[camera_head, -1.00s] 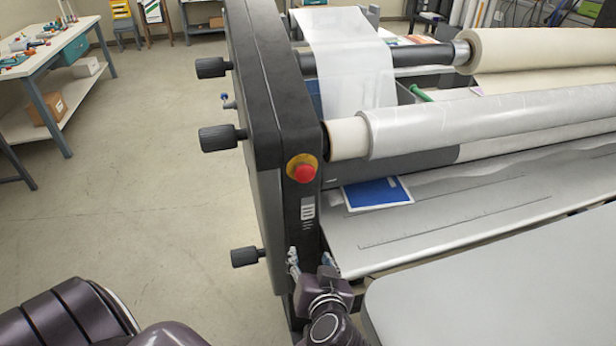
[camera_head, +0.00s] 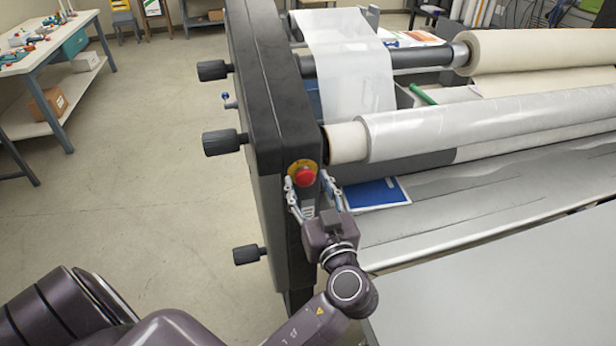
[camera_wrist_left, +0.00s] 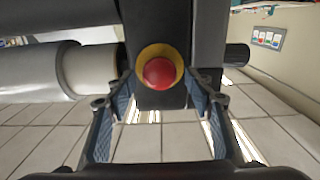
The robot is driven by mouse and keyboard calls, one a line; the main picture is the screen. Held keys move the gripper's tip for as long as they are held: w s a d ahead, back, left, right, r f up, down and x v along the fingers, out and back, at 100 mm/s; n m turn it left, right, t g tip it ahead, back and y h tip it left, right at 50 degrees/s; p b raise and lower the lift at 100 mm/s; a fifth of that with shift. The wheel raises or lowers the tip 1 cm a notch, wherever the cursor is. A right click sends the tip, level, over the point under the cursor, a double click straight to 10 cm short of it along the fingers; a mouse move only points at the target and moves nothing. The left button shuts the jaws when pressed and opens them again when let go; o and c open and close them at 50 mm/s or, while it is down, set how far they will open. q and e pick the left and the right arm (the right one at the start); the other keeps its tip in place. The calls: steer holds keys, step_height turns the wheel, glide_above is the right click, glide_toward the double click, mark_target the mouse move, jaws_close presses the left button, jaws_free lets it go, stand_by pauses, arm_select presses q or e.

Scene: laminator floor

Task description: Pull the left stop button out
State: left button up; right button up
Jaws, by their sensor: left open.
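The left stop button (camera_head: 305,176) is a red knob on a yellow round plate, on the front of the laminator's dark left end housing (camera_head: 270,110). My left gripper (camera_head: 309,184) is open, with its fingers just below and to either side of the button in the head view. In the left wrist view the red button (camera_wrist_left: 159,73) sits centred between the open fingers of the gripper (camera_wrist_left: 160,100). I cannot tell whether either finger touches it. My right gripper is not in view.
A silver roll (camera_head: 480,125) and a cream roll (camera_head: 550,50) lie across the machine to the right. A blue sheet (camera_head: 376,193) lies on the bed near the housing. Black knobs (camera_head: 222,142) stick out to the left. Floor (camera_head: 150,190) is clear on the left.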

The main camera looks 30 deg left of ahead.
arm_select(q)
steer(key=shift+w+a, duration=0.1)
steer(key=shift+a, duration=0.05)
steer(key=shift+c, duration=0.5)
jaws_close()
steer(key=shift+f+b, duration=0.25)
steer(key=shift+b, duration=0.4)
steer(key=shift+s+d+b, duration=0.4)
steer(key=shift+d+b, duration=0.1)
steer(key=shift+b, duration=0.2)
steer(key=shift+r, duration=0.15)
steer(key=shift+c, duration=1.3)
jaws_free()
steer(key=o, duration=0.4)
steer(key=shift+s+d+r, duration=0.1)
steer(key=shift+r, duration=0.05)
steer(key=shift+c, duration=0.2)
